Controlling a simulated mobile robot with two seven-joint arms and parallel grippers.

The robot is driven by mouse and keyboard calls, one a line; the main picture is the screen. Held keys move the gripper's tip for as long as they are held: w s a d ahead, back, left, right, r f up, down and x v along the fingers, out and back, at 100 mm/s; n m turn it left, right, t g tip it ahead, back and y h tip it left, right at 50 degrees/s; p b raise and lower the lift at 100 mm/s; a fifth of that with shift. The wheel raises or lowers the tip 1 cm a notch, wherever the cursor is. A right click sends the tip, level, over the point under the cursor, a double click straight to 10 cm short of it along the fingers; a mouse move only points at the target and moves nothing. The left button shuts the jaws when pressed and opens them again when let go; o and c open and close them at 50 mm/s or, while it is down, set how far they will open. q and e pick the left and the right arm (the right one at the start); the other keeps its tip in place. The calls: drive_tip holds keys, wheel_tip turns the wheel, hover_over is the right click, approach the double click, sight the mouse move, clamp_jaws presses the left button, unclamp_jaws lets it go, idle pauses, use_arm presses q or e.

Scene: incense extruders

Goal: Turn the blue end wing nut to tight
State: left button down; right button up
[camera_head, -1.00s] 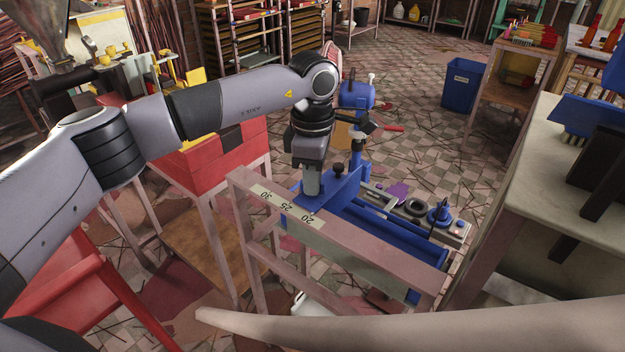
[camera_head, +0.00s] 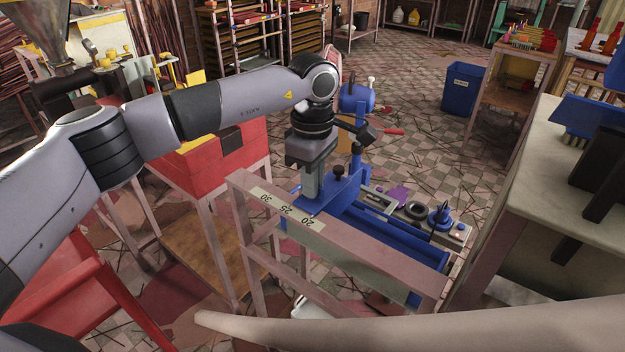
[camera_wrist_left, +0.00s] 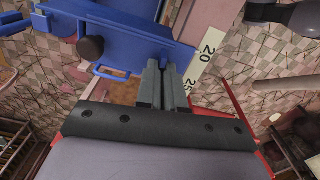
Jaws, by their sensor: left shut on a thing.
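My left gripper (camera_head: 312,194) points down at the near left end of the blue extruder frame (camera_head: 345,190), beside the scale strip (camera_head: 287,207). In the left wrist view its two fingers (camera_wrist_left: 166,70) are close together at the edge of the blue end plate (camera_wrist_left: 130,45). They are shut on a small part there, which fits the blue end wing nut. The nut itself is hidden by the fingers, so its angle cannot be told. A black knob (camera_head: 339,169) stands on the plate close by and also shows in the left wrist view (camera_wrist_left: 90,48). My right gripper is not in view.
A pinkish rail (camera_head: 350,238) runs along the near side of the extruder. Beyond it lie a black ring (camera_head: 416,208) and a blue cone-shaped part (camera_head: 439,215). A red box (camera_head: 215,160) stands at left, a pale bench (camera_head: 560,175) at right.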

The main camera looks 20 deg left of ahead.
use_arm(q)
drive_tip(key=shift+w+r, duration=0.1)
drive_tip(key=shift+r, duration=0.05)
drive_tip(key=c, duration=1.3)
unclamp_jaws()
drive_tip(key=shift+o, duration=0.2)
wheel_tip(320, 180, up, 7)
drive_tip(key=shift+r, duration=0.1)
